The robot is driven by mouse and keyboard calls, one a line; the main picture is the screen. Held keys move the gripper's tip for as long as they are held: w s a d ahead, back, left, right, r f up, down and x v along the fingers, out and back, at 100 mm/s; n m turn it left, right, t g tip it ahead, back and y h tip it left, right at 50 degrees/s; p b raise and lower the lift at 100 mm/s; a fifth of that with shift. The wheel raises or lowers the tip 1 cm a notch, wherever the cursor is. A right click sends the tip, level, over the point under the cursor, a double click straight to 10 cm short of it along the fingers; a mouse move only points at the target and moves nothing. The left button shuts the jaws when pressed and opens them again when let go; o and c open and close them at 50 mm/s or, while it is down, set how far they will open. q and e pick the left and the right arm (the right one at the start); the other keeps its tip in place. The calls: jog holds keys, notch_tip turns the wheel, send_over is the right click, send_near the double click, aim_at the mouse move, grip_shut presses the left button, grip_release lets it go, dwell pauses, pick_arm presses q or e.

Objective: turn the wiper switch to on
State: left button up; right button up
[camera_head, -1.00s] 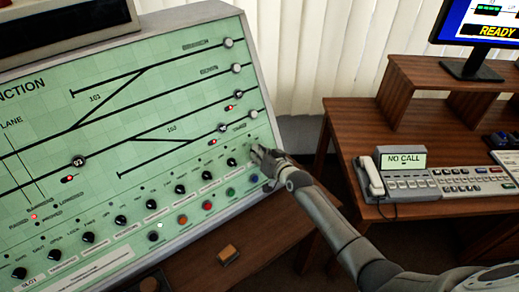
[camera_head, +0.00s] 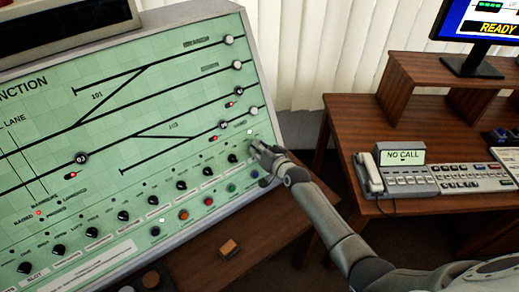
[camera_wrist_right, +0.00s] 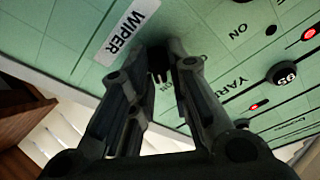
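The green sloped control panel (camera_head: 110,110) fills the left of the head view, with a row of black rotary switches along its lower part. My right gripper (camera_head: 257,147) is at the right end of that row and covers the wiper switch in the head view. In the right wrist view the "WIPER" label (camera_wrist_right: 126,32) is beside my fingers. The fingertips of my right gripper (camera_wrist_right: 160,55) close in around the small dark wiper switch (camera_wrist_right: 158,66), with no clear gap seen. An "ON" marking is near it. A small white lamp (camera_head: 249,131) glows just above the gripper. My left gripper is not in view.
Coloured push buttons, including a red one (camera_head: 209,201), line the panel's lower edge. A wooden desk (camera_head: 350,115) with a phone (camera_head: 368,174) and keypad stands to the right. A neighbouring black switch (camera_head: 233,158) is close to the left of my gripper.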

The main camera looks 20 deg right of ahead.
jog(key=shift+o, duration=0.8)
jog(key=shift+w+r, duration=0.1)
jog(key=shift+r, duration=0.05)
jog(key=shift+f, duration=0.2)
jog(key=shift+s+d, duration=0.1)
jog(key=shift+s, duration=0.35)
jog(key=v, duration=1.1)
jog(key=shift+r, duration=0.2)
